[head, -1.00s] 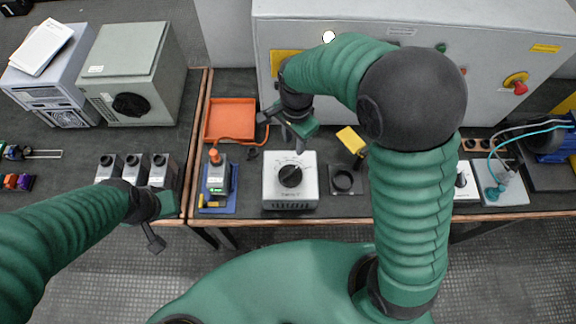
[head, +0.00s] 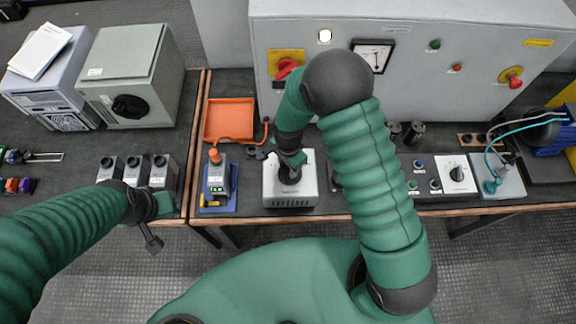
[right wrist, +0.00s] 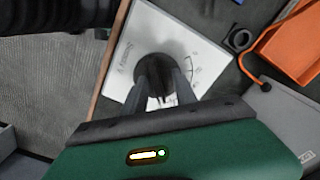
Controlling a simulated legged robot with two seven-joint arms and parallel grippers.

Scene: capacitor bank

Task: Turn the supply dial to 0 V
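The supply box (head: 306,171) is a white unit on the front of the bench with a black dial on top. In the right wrist view the dial (right wrist: 161,68) shows beside scale marks on the white face. My right gripper (head: 289,177) is right over the dial and mostly hides it in the head view. In the right wrist view its two fingers (right wrist: 163,84) stand apart, reaching down over the dial; I cannot tell whether they touch it. The pointer setting is hidden. My left gripper (head: 152,232) hangs empty in front of the left bench; its finger gap is unclear.
A grey cabinet (head: 460,75) with a red switch and gauge stands at the back. Another white dial box (head: 456,173) is at right.

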